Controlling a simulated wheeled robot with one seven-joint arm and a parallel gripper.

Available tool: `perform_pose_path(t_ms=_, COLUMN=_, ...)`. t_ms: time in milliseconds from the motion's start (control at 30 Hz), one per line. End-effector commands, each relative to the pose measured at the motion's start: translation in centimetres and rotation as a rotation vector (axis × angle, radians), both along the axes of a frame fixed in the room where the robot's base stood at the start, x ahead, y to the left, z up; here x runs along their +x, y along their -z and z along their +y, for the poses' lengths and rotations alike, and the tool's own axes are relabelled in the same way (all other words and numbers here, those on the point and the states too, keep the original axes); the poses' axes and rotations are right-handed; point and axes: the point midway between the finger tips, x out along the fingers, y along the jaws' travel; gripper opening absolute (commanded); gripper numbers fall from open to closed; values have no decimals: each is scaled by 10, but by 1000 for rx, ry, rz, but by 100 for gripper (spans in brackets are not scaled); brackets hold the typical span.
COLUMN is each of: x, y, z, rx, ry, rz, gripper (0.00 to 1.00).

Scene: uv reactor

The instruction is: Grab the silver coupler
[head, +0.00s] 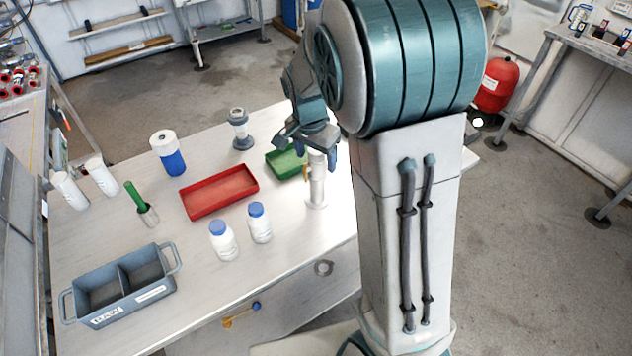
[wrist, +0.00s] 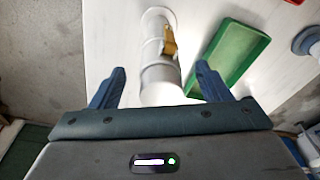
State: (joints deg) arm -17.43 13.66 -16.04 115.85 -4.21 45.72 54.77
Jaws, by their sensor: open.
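A silver-white upright cylinder with a brass-coloured side piece, which looks like the silver coupler (head: 317,188), stands on the table near its right edge. In the wrist view the coupler (wrist: 158,50) rises between my two fingers, with a gap on both sides. My gripper (head: 312,150) is open and points down around the coupler's upper end. The fingers also show in the wrist view (wrist: 160,78).
A green tray (wrist: 233,55) lies close beside the coupler. On the table (head: 110,215) also stand a red tray (head: 222,207), two blue-capped white bottles (head: 224,243), a blue-and-white container (head: 168,160), a grey flanged part (head: 240,130) and a grey two-compartment bin (head: 118,308).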

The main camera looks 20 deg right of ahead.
Motion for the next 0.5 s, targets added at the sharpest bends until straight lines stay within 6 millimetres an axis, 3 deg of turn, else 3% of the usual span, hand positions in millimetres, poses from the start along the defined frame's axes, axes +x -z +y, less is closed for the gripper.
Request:
perform_pose_path(t_ms=200, x=2, y=28, z=-5, rx=-1, ry=0, rz=3, gripper=70)
perform_pose_path(t_ms=500, x=3, y=33, z=-6, rx=-1, ry=1, rz=1, gripper=68)
